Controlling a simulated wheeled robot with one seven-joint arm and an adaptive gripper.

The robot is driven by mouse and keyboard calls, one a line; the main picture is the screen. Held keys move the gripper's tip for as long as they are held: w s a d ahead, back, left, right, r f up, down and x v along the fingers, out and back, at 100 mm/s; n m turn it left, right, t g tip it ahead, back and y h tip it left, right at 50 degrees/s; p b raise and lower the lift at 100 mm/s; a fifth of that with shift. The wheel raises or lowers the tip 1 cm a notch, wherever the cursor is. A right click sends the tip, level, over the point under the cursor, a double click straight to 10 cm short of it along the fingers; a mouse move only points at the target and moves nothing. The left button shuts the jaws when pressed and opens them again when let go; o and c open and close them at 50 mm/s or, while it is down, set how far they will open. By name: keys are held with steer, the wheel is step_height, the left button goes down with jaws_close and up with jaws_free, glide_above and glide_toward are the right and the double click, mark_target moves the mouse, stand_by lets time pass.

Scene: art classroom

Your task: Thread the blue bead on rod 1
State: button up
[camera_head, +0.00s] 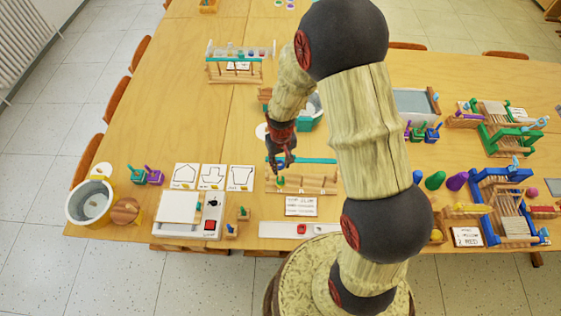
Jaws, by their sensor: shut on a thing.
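My gripper (282,166) is in the middle of the table, pointing down. A small green and yellow piece (280,181) shows just below the fingers. I cannot pick out the blue bead or rod 1 for certain.
A printed card (300,206) lies in front of the stand, and a teal bar (315,161) behind it. My arm hides the table to the right. A rack of jars (240,52) stands far back. A round tub (90,201) is at the left. Open wood lies left of the gripper.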

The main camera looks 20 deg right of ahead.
mark_target(281, 169)
steer(key=shift+f+b, duration=1.45)
steer(key=shift+f, duration=0.75)
steer(key=shift+f+b, duration=1)
steer(key=shift+f, duration=0.7)
stand_by(1.2)
stand_by(0.3)
steer(key=o, duration=0.8)
steer(key=shift+o, duration=0.2)
steer(key=shift+r, duration=0.15)
step_height(281, 169, up, 12)
steer(key=shift+f, duration=0.15)
stand_by(0.5)
